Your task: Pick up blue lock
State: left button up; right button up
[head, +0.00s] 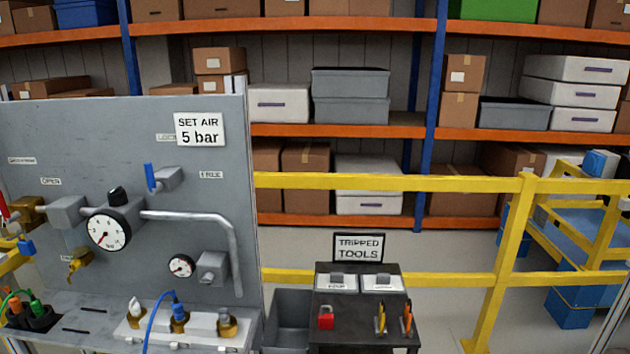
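A small blue block-like piece (27,247) is at the far left, beside the brass fittings; it is too small to tell if it is a lock. A red padlock (326,318) is on the dark tool stand (345,338) at the bottom centre. No clearly recognisable blue padlock shows on that stand. Other blue parts are a lever (151,177) on the grey panel (90,130) and a connector with a blue hose (178,312) on the ledge. Neither of my grippers is in view.
The panel carries a large gauge (109,230), a small gauge (181,266) and a grey pipe (190,216). A grey bin (288,318) is left of the stand. Orange-handled tools (381,318) are on the stand. A yellow rail (400,182) runs behind.

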aim_at(26, 247)
jog(key=u, duration=1.5)
